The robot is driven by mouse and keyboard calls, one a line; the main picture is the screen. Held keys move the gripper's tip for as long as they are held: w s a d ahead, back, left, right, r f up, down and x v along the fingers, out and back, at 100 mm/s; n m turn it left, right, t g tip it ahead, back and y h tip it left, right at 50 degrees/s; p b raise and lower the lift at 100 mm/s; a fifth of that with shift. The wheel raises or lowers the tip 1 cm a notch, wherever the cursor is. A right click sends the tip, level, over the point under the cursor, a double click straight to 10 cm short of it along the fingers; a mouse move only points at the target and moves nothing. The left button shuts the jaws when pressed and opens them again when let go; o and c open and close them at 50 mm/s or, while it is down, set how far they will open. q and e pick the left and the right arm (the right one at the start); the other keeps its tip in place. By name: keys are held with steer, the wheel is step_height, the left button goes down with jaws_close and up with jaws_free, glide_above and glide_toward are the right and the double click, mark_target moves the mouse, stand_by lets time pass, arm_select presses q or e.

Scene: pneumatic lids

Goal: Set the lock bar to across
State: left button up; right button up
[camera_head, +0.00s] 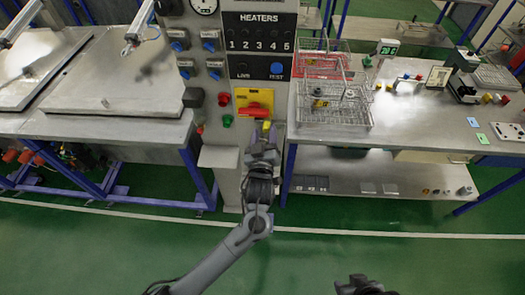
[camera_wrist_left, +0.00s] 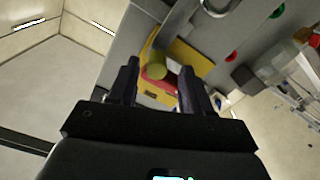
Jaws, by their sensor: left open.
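A yellow plate (camera_head: 266,97) is on the grey control column, with a red bar (camera_head: 253,111) mounted on it, which I take to be the lock bar. The red bar (camera_wrist_left: 153,82) also shows in the left wrist view, with a dull yellow round end (camera_wrist_left: 157,70) facing me. My left gripper (camera_head: 265,134) is just below the plate in the head view. In the left wrist view my left gripper (camera_wrist_left: 159,78) is open, its fingers on either side of the round end. I cannot tell whether they touch it. The dark end of my right arm (camera_head: 362,285) shows at the bottom edge.
Red (camera_head: 228,99) and green (camera_head: 227,121) buttons are left of the plate. A heaters panel (camera_head: 262,25) is above it. A steel bench (camera_head: 420,130) with wire baskets (camera_head: 336,105) stands right, and another bench (camera_head: 100,120) left. The green floor in front is clear.

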arm_select(q)
steer(key=s, duration=0.9)
steer(key=shift+s+b, duration=0.25)
steer(key=shift+b, duration=0.2)
